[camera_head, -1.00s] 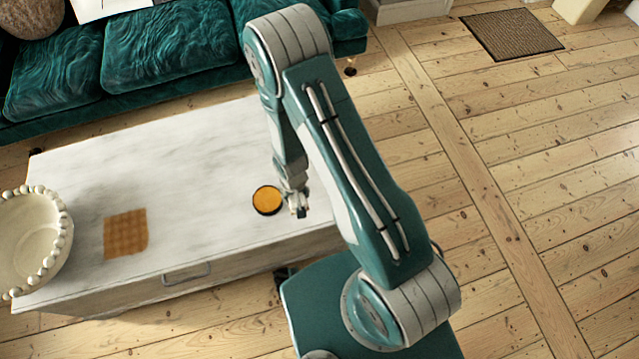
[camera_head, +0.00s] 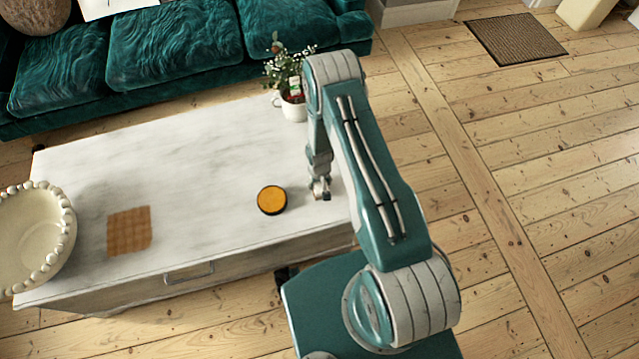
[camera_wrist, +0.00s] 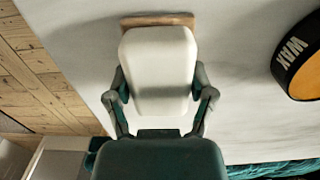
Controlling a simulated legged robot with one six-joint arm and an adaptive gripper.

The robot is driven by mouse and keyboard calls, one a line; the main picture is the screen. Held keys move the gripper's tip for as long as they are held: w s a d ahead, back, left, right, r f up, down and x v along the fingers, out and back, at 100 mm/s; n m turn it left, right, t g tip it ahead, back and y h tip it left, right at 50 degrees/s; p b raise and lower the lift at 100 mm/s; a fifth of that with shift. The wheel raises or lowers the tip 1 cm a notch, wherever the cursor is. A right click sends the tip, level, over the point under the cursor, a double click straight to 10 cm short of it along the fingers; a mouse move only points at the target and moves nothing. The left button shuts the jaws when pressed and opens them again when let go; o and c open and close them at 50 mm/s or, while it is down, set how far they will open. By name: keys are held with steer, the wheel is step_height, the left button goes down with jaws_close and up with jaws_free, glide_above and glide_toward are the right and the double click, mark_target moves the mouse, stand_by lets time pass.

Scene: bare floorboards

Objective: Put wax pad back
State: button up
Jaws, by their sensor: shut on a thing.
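My gripper (camera_head: 321,190) is low over the right end of the white marble-topped table (camera_head: 200,150).
A brown checked square (camera_head: 129,230) lies flat on the table's left part. A beaded cream bowl (camera_head: 35,235) stands at the left end. A potted plant (camera_head: 292,105) stands at the back right corner. A green sofa (camera_head: 180,45) is behind. Mid-table is clear.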

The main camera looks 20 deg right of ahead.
steer(key=shift+d+f, duration=0.2)
steer(key=shift+f, duration=0.05)
steer(key=o, duration=1)
steer(key=shift+o, duration=0.2)
steer(key=shift+a, duration=0.1)
steer(key=shift+r, duration=0.15)
